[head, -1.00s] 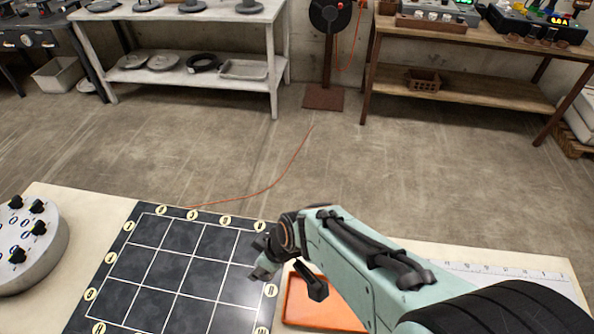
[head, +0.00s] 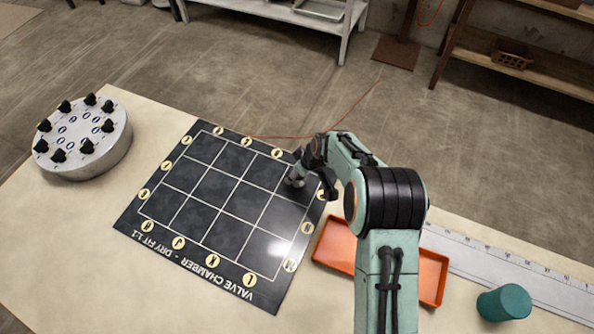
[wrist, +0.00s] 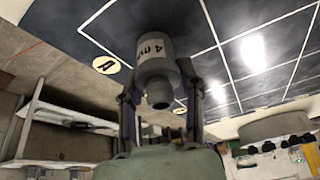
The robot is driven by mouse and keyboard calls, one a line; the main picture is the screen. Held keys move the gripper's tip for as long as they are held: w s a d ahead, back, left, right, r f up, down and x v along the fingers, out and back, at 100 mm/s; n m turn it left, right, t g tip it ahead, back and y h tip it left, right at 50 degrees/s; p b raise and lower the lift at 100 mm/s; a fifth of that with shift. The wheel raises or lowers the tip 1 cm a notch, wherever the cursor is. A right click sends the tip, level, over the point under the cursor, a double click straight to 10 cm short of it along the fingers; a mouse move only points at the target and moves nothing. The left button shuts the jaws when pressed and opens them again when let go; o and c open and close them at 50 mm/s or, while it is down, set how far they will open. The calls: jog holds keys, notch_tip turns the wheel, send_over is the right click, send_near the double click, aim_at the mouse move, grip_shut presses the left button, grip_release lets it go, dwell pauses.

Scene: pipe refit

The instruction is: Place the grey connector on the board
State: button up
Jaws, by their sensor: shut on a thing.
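The grey connector (wrist: 156,62) is a short stepped cylinder with a label on its side. My gripper (wrist: 162,104) is shut on it, one finger on each side, in the wrist view. In the head view my gripper (head: 303,184) is over the far right corner cell of the dark gridded board (head: 222,192), and the connector (head: 295,182) shows only as a small grey piece under it. The connector's far end is close to the board's surface. I cannot tell whether it touches.
An orange tray (head: 333,252) lies right of the board, partly behind my arm. A white ruler (head: 480,262) and a teal cylinder (head: 504,303) are further right. A round grey block with black knobs (head: 85,140) stands at the left.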

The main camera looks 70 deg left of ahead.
jog(key=shift+f, duration=0.15)
jog(key=o, duration=1.1)
jog(key=shift+o, duration=0.2)
jog(key=v, duration=1.2)
jog(key=shift+w, duration=0.1)
